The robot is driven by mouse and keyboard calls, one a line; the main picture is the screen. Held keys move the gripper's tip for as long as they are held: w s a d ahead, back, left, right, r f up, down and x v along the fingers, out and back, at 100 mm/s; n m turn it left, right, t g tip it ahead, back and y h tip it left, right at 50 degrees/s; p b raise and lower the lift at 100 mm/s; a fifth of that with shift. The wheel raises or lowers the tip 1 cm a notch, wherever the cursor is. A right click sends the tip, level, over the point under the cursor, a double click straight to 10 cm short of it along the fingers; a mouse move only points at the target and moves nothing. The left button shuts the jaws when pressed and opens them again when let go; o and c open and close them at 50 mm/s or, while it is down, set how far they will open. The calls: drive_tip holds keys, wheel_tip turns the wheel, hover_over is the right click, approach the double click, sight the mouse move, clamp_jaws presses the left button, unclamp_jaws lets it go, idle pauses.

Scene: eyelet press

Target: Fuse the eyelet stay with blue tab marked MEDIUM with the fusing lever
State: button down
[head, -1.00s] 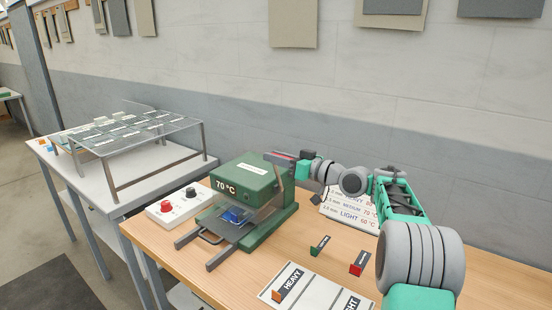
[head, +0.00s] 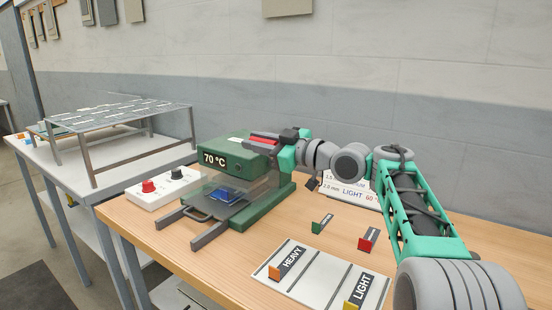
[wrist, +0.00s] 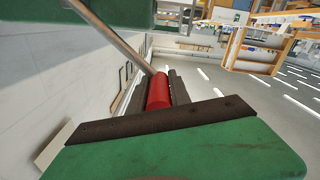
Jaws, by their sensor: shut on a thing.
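The green press (head: 262,205) stands on the wooden bench, with 70 °C on its upper block. A blue piece (head: 225,194) lies on the press's lower plate under that block; its marking is too small to read. The fusing lever has a red handle (head: 262,138) above the right side of the block. My gripper (head: 268,142) is shut on this handle. In the wrist view the red handle (wrist: 158,92) sits between my gripper's dark fingers (wrist: 160,95), and a metal rod (wrist: 115,35) runs from it to the upper left.
A control box (head: 160,188) with two knobs stands left of the press. A white board (head: 310,262) with HEAVY and LIGHT markers lies in front. Green-tabbed (head: 320,223) and red-tabbed (head: 368,238) markers stand behind it. A glass-topped rack (head: 120,113) is on the left table.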

wheel_tip(320, 180, down, 9)
drive_tip(key=s+a+n+b, duration=0.2)
drive_tip(key=n+b, duration=0.3)
drive_tip(key=b, duration=0.8)
drive_tip(key=shift+s+n, duration=0.4)
drive_tip(key=shift+a+f, duration=0.1)
drive_tip(key=shift+f, duration=0.05)
drive_tip(key=c, duration=1.2)
unclamp_jaws()
drive_tip(key=shift+r, duration=0.2)
drive_tip(key=v, duration=0.7)
drive_tip(key=shift+s+d, duration=0.2)
drive_tip(key=shift+d, duration=0.15)
